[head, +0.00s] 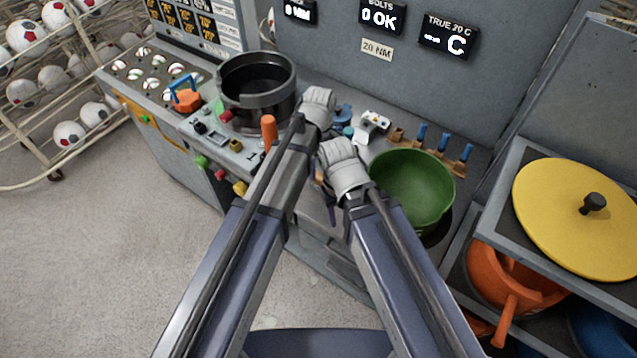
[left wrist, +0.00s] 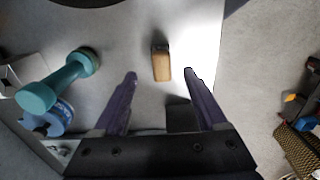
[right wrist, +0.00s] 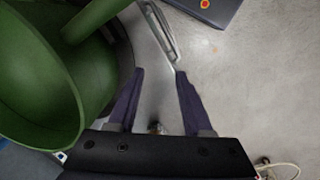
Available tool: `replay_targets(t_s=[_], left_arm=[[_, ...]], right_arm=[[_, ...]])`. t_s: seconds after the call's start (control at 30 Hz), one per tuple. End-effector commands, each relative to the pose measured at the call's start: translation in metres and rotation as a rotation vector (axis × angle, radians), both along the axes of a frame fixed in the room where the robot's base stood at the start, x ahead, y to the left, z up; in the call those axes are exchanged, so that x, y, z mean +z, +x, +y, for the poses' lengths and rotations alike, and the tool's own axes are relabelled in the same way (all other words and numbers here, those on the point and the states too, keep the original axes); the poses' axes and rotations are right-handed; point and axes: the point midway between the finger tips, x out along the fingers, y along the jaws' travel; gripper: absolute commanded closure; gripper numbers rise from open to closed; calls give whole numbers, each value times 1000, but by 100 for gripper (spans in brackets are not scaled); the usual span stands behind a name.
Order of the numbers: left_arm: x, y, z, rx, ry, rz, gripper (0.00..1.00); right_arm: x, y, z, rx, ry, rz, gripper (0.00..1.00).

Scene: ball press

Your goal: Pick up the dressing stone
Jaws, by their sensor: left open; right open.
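A small tan block (left wrist: 161,65) with a dark far end, which looks like the dressing stone, lies on the grey bench top in the left wrist view. My left gripper (left wrist: 160,78) is open. The block shows between and just beyond its two purple fingertips, and nothing is held. My right gripper (right wrist: 160,73) is open and empty, with grey surface and floor beyond its fingers. In the head view my two arms cross the middle of the bench and hide the block.
A teal dumbbell-shaped tool (left wrist: 58,82) lies left of the block. A green bowl (head: 412,190) stands close to my right gripper. A black ring-shaped pot (head: 258,88), an orange-handled lever (head: 269,130) and several blue-handled tools (head: 443,141) are on the bench.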

Motion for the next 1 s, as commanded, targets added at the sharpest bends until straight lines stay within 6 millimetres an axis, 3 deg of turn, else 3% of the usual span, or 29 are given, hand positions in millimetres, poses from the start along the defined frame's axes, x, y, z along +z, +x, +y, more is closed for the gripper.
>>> replay_targets(t_s=[0.33,0.7,1.0], left_arm=[[-13,0,1,0,0,0,25],[-55,1,4,-1,0,0,25],[-56,1,4,-1,0,0,25]], right_arm=[[-13,0,0,-1,0,0,50],[-55,0,0,-2,0,0,50],[-56,0,0,-1,0,0,50]])
